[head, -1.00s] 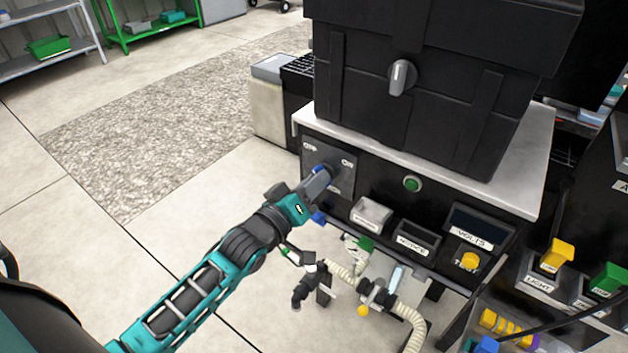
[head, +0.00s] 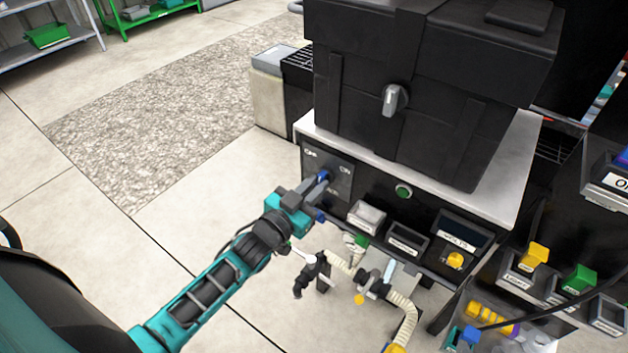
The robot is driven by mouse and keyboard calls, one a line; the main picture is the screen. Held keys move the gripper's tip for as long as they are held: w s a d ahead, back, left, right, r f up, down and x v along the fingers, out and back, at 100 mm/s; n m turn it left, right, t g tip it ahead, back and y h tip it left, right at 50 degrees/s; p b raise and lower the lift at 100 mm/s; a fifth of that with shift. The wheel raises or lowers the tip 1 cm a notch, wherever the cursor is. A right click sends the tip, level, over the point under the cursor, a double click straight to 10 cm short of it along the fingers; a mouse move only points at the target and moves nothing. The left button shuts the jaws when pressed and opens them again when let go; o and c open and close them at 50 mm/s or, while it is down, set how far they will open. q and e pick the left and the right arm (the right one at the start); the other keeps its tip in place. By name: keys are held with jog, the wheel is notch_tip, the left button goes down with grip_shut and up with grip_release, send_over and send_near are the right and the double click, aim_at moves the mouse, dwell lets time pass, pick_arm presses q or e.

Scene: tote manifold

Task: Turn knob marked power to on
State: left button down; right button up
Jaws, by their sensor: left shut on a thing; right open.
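The power knob (head: 324,175) is a small blue knob on a dark grey plate (head: 341,183) at the left of the black panel front. The plate carries OFF at its left and ON at its right; its lower lettering is partly hidden. My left gripper (head: 319,182) is at the plate and shut on the blue knob. Its fingers cover part of the knob, so I cannot tell the knob's exact angle. My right gripper is not in view.
A black case (head: 430,85) with a grey latch knob stands on the white-topped bench (head: 508,196). A green button (head: 403,191), labelled bins and a yellow button (head: 455,259) lie right of the plate. Pale hoses (head: 400,300) hang below. Floor at left is clear.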

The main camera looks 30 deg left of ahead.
pick_arm(q)
jog(key=m+p, duration=0.1)
jog(key=m, duration=0.2)
jog(key=shift+m, duration=2.1)
jog(key=c, duration=1.1)
grip_release()
jog(key=shift+s+p, duration=0.1)
jog(key=shift+p, duration=0.2)
jog(key=s+a+p, duration=0.1)
jog(key=s, duration=1.1)
jog(key=shift+s+a+p, duration=0.3)
jog(key=shift+a+p, duration=0.05)
jog(key=shift+a, duration=0.05)
